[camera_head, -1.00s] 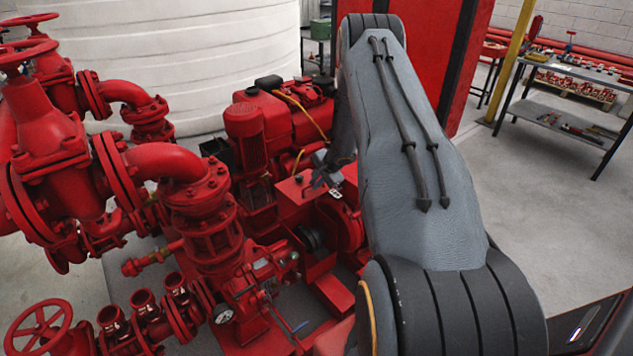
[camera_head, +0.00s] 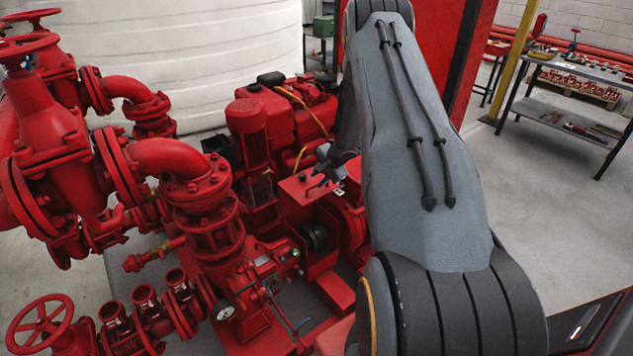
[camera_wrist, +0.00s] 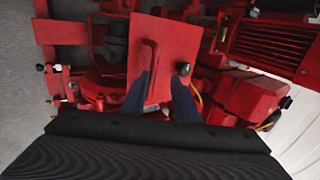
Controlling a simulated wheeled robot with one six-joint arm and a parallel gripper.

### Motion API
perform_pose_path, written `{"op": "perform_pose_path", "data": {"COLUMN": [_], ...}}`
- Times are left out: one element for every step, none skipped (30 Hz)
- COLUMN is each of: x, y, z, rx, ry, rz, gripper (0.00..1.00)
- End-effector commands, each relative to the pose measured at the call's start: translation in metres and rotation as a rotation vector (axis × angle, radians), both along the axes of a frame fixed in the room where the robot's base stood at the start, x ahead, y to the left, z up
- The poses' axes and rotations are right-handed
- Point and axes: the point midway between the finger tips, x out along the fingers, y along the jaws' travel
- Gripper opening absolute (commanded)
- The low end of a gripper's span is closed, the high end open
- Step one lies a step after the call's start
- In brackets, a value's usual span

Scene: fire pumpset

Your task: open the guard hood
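The guard hood (camera_head: 297,197) is a red box-like cover between the pump and the red engine; it appears closed. In the wrist view its flat red top (camera_wrist: 168,38) faces the camera. A red bar handle (camera_wrist: 151,62) stands on that top, left of its middle. My gripper (camera_wrist: 160,78) is open, with its two dark fingers apart over the lower part of the top. The handle's lower end is between the fingers, nearer the left one; I cannot tell whether they touch. In the head view my gripper (camera_head: 327,176) is just above the hood, partly behind my arm.
Red pipes and valves (camera_head: 190,175) crowd the left. The red engine (camera_head: 285,115) is behind the hood, with a white tank (camera_head: 190,60) beyond. A dark knob (camera_wrist: 184,68) is near the right finger. A workbench (camera_head: 575,100) stands at right on open floor.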

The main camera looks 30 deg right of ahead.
Motion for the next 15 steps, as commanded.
{"op": "perform_pose_path", "data": {"x": [-0.004, -0.006, -0.010, -0.012, -0.014, -0.017, -0.019, -0.021, -0.024, -0.025, -0.026, -0.028, -0.029, -0.030, -0.030], "y": [-0.001, -0.002, -0.002, -0.002, -0.002, -0.002, -0.002, -0.002, -0.002, -0.002, -0.003, -0.002, -0.002, -0.002, -0.002], "z": [0.007, 0.011, 0.016, 0.020, 0.023, 0.027, 0.031, 0.033, 0.036, 0.039, 0.041, 0.042, 0.043, 0.044, 0.045], "rx": [0.000, -0.001, 0.000, 0.000, 0.001, 0.001, 0.000, 0.001, 0.002, 0.002, 0.002, 0.002, 0.002, 0.003, 0.003], "ry": [-0.001, -0.002, -0.001, -0.001, -0.001, 0.000, -0.001, 0.000, 0.000, 0.000, 0.000, 0.001, 0.001, 0.001, 0.001], "rz": [-0.001, -0.002, -0.001, -0.001, -0.001, -0.001, 0.000, 0.001, 0.001, 0.001, 0.001, 0.001, 0.001, 0.001, 0.001], "gripper": [0.28, 0.28, 0.28, 0.28, 0.28, 0.28, 0.28, 0.28, 0.28, 0.28, 0.28, 0.28, 0.28, 0.28, 0.28]}}
